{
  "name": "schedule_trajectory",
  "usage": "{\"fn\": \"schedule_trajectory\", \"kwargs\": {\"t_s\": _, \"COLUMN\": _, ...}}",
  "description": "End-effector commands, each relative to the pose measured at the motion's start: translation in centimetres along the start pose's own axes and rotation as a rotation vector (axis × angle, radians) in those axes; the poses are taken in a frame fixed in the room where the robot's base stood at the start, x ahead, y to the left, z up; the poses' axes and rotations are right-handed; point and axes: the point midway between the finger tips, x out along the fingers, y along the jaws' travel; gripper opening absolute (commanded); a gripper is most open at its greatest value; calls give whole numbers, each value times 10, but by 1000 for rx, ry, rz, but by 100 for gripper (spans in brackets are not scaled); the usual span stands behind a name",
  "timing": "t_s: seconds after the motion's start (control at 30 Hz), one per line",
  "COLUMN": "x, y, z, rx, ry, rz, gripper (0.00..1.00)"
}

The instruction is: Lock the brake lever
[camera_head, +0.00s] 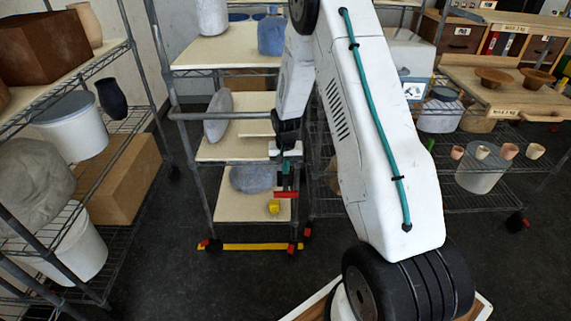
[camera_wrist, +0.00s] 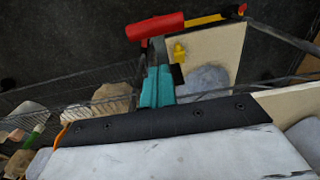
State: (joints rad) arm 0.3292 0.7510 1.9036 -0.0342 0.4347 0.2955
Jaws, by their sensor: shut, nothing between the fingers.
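A red cylindrical bar (camera_wrist: 155,25), which looks like the brake lever's handle, shows just beyond my fingertips in the wrist view. In the head view the red bar (camera_head: 286,194) shows just below my gripper (camera_head: 288,180), in front of the cart's lower shelf. A yellow bar (camera_head: 250,246) with red ends runs along the cart's foot near the floor; its end also shows behind the red bar in the wrist view (camera_wrist: 207,18). My gripper (camera_wrist: 155,85) has teal fingers that are shut and empty. I cannot tell whether the fingertips touch the red bar.
The cart's lower shelf (camera_head: 250,210) holds a blue-grey stone (camera_head: 250,179) and a small yellow piece (camera_head: 273,207). A wire rack (camera_head: 120,125) stands at left. A workbench (camera_head: 500,90) and low rack are at right. Dark floor (camera_head: 220,285) in front is clear.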

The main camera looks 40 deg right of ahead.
Motion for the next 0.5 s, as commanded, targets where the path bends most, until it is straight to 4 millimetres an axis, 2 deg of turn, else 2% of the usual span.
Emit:
{"fn": "schedule_trajectory", "kwargs": {"t_s": 0.03, "x": 11, "y": 0, "z": 1, "rx": 0, "ry": -3, "rz": 1, "gripper": 0}}
{"fn": "schedule_trajectory", "kwargs": {"t_s": 0.2, "x": 38, "y": 0, "z": 0, "rx": 0, "ry": -3, "rz": 1, "gripper": 0}}
{"fn": "schedule_trajectory", "kwargs": {"t_s": 0.33, "x": 50, "y": 0, "z": 0, "rx": 0, "ry": -1, "rz": 0, "gripper": 0}}
{"fn": "schedule_trajectory", "kwargs": {"t_s": 0.5, "x": 55, "y": 0, "z": 0, "rx": 0, "ry": 1, "rz": 0, "gripper": 0}}
